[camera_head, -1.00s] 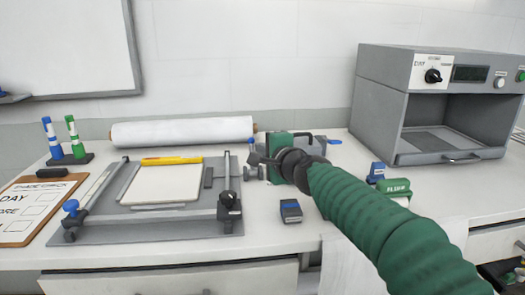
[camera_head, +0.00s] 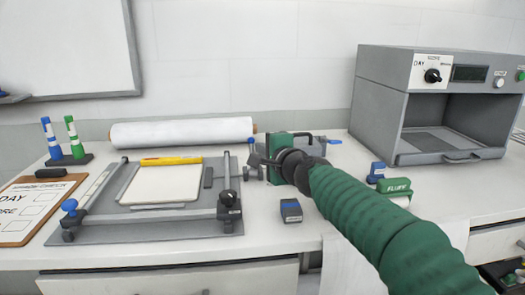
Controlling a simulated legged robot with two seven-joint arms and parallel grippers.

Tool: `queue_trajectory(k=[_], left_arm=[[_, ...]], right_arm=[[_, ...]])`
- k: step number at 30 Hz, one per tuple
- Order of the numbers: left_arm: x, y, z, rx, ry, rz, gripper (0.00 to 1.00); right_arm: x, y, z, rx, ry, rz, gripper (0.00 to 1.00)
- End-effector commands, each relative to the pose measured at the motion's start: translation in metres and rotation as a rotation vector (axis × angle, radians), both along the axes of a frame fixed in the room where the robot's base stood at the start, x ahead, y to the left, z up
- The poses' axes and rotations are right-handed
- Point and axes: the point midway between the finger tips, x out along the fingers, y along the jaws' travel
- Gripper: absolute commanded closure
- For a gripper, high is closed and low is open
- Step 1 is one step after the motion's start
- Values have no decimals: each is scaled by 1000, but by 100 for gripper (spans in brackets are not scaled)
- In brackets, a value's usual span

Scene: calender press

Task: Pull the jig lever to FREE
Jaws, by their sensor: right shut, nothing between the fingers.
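The jig is a grey plate with a metal frame (camera_head: 178,216), lying on the bench at the left centre. A white pad (camera_head: 165,184) and a yellow bar (camera_head: 171,161) lie inside its frame. A blue ball knob (camera_head: 69,206) sits at the frame's front left corner; I cannot read any lever marking. My right gripper (camera_head: 256,161) is shut and empty, just right of the jig's back right corner. A small blue knob (camera_head: 250,141) shows by its fingers; I cannot tell what it belongs to. My left gripper is out of view.
A white roll (camera_head: 182,132) lies behind the jig. A clipboard (camera_head: 38,208) and blue and green markers (camera_head: 60,140) are at the left. A small dark block (camera_head: 291,211) sits in front of my right gripper. A grey press (camera_head: 440,105) and a green FLUFF item (camera_head: 394,187) are at the right.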

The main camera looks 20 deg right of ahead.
Motion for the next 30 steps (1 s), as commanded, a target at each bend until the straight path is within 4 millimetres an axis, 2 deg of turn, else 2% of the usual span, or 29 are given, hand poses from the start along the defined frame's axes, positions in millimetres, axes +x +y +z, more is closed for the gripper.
queue_trajectory(k=[30], left_arm=[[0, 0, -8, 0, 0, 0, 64]], right_arm=[[-1, 1, 0, -5, -20, 4, 100]])
